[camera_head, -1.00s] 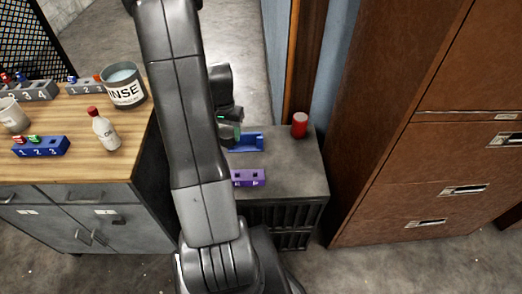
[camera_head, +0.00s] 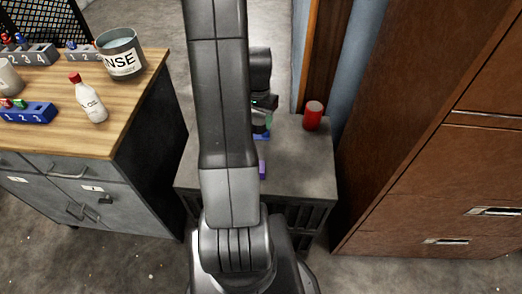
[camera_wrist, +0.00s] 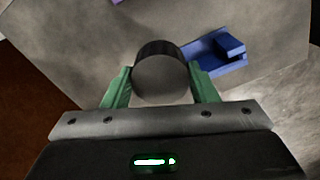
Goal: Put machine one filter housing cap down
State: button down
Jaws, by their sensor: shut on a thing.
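In the wrist view, my gripper (camera_wrist: 160,88) is shut on a dark round cap (camera_wrist: 160,76), with one green finger on each side of it. The cap shows its flat grey face and a black ridged rim. It appears to be held over a grey tabletop (camera_wrist: 95,55); I cannot tell the gap below it. A blue holder (camera_wrist: 225,60) is on that top, just right of the cap in the picture. In the head view, my gripper (camera_head: 262,124) is over the small grey table (camera_head: 300,165), and the cap is hard to make out behind my arm.
A red can (camera_head: 313,115) stands at the table's back right. A purple block (camera_head: 262,169) is mostly hidden by my arm. A wooden workbench (camera_head: 100,137) with a bottle (camera_head: 91,100) and rinse bucket (camera_head: 121,58) is left. Brown cabinets (camera_head: 430,190) stand right. The table's right front is clear.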

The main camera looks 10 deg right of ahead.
notch_tip(320, 180, down, 10)
jog(key=shift+f+b, duration=0.1)
jog(key=shift+b, duration=0.25)
jog(key=shift+f, duration=0.2)
jog(key=c, duration=0.6)
grip_release()
jog(key=shift+r, duration=0.1)
jog(key=shift+o, duration=0.2)
